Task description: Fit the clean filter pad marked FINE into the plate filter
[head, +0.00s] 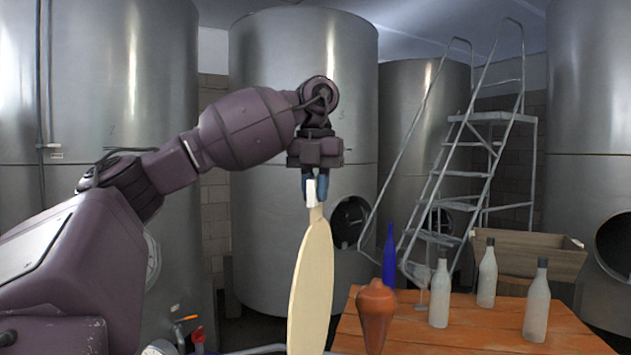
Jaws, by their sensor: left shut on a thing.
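My left gripper (315,186) is shut on the narrow pale tab at the top of a cream, flat, rounded pad (312,285). The pad hangs upright below the fingers, turned partly edge-on to me, and its lower end is cut off by the picture's bottom edge. I see no readable FINE mark on it. I cannot make out the plate filter for sure; only small metal parts with a red piece (197,334) show low at the left. My right gripper is not in view.
An orange wooden table (465,325) stands at the lower right. It holds a brown rounded vessel (376,316), a blue bottle (389,262), several pale bottles (487,275), a glass (422,282) and a wooden crate (530,256). Steel tanks (290,90) and a ladder (465,150) stand behind.

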